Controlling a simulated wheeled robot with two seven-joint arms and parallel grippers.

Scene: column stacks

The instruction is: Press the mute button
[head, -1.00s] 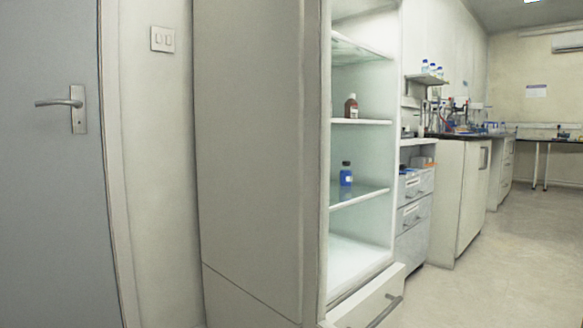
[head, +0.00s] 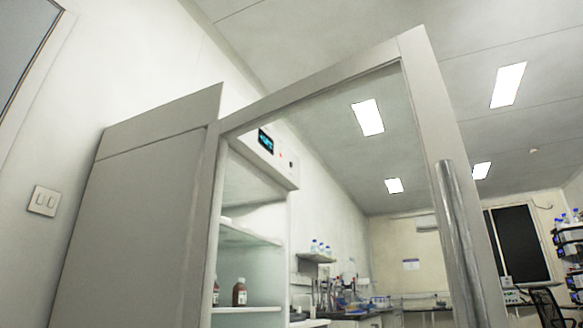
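A tall pale cabinet (head: 150,215) with shelves stands left of centre in the head view. Its top front panel (head: 278,155) carries a lit blue display (head: 265,141). To the right of the display are a small red spot (head: 281,154) and a small dark round spot (head: 291,164). Any label on them is too small to read, so I cannot tell which is the mute button. The panel is seen through the glass of a framed door (head: 427,95) with a long metal handle (head: 462,240). Neither gripper is in view.
The door stands open across the middle of the view, between me and the panel. Brown bottles (head: 239,292) stand on a cabinet shelf (head: 247,310). A wall switch (head: 44,201) is at left. Benches, a chair (head: 548,307) and a bottle rack (head: 570,250) are further back.

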